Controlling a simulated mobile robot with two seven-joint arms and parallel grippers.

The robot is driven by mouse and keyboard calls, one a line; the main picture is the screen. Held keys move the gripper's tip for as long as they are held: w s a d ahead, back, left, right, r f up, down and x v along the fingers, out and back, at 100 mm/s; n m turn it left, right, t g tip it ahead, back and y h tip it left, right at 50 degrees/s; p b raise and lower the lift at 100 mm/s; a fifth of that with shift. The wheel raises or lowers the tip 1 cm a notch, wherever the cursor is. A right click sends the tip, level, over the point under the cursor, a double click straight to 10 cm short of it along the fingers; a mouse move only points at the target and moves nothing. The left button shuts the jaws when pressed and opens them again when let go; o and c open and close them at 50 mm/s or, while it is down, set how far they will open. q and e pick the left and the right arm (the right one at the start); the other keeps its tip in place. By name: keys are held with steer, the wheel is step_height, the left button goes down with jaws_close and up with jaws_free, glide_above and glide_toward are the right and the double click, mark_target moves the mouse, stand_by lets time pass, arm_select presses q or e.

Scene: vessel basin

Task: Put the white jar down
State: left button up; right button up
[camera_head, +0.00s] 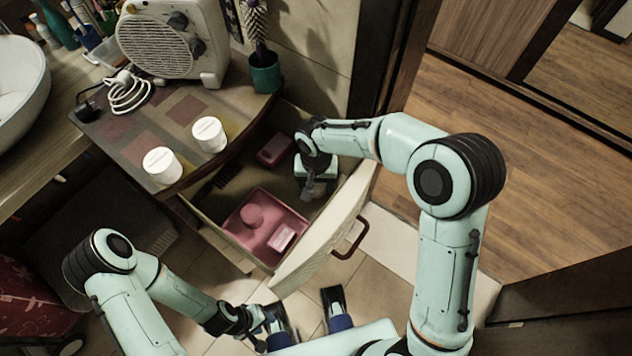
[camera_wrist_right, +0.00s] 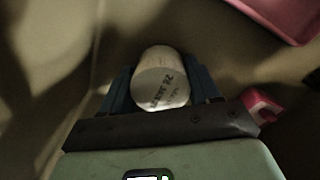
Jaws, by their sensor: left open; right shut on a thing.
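A white jar (camera_wrist_right: 160,78) with dark print on its end sits between the dark blue fingers of my right gripper (camera_wrist_right: 163,88), which is shut on it. In the head view my right gripper (camera_head: 314,188) reaches down inside the open drawer (camera_head: 228,228), at its right end; the held jar is hard to make out there. I cannot tell whether it touches the drawer floor. Two other white jars, a left one (camera_head: 162,166) and a right one (camera_head: 209,134), stand upright on the cabinet top (camera_head: 120,128). My left gripper (camera_head: 305,310) is open and empty, low in front of the drawer.
A pink tray (camera_head: 240,232) with small items lies in the drawer's front part. A smaller pink box (camera_head: 275,150) lies further back. A heater (camera_head: 172,40), a white cable and a green cup (camera_head: 265,74) stand on the cabinet. The drawer front (camera_head: 312,240) is close below my right arm.

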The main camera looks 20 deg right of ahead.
steer(key=shift+f, duration=0.1)
steer(key=o, duration=1.1)
steer(key=shift+r, duration=0.25)
step_height(320, 180, up, 12)
steer(key=shift+f+p, duration=0.1)
steer(key=shift+p, duration=0.65)
